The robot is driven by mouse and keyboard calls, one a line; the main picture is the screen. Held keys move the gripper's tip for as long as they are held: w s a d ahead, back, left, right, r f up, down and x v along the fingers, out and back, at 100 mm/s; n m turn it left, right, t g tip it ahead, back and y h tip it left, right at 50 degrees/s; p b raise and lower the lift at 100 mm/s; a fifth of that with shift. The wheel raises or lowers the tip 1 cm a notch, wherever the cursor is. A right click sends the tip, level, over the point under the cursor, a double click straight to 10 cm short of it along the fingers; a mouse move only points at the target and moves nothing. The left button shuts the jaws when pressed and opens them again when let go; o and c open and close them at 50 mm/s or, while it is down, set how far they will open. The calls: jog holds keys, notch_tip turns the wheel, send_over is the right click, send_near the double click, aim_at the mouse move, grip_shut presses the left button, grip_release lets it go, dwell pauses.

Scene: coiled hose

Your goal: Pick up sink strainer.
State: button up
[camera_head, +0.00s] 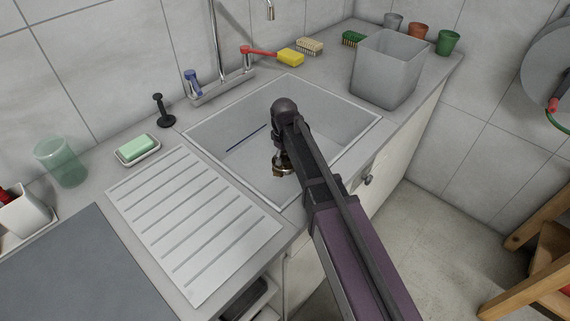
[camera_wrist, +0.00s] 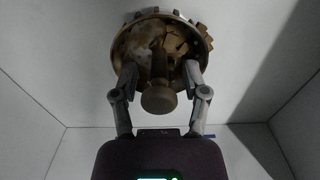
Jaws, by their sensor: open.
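The sink strainer (camera_wrist: 142,40) is a round, stained brown and silver basket with a knob in its middle. It lies in the sink (camera_head: 235,165), and a small part of the strainer (camera_head: 277,172) shows below my arm in the head view. My gripper (camera_wrist: 159,72) is open, with one finger on each side of the knob. The fingertips overlap the near rim of the strainer in the wrist view; I cannot tell whether they touch it. In the head view my arm hides most of the gripper.
Sink walls surround my gripper. A thin dark blue stick (camera_head: 246,138) lies in the sink. A faucet (camera_head: 215,50) stands behind it, a grey bin (camera_head: 385,70) to the right, and a ribbed drainboard (camera_head: 190,220) to the left. A black plunger-like stopper (camera_head: 162,110) stands on the counter.

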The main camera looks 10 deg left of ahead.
grip_shut()
jog(key=shift+r, duration=0.15)
dwell(0.4)
notch_tip(320, 180, up, 10)
jog(key=p, duration=1)
jog(key=shift+f, duration=0.2)
jog(key=shift+r, duration=0.25)
dwell(0.5)
notch_tip(320, 180, up, 12)
jog(key=p, duration=1.2)
jog(key=shift+f, duration=0.25)
dwell(0.6)
dwell(0.5)
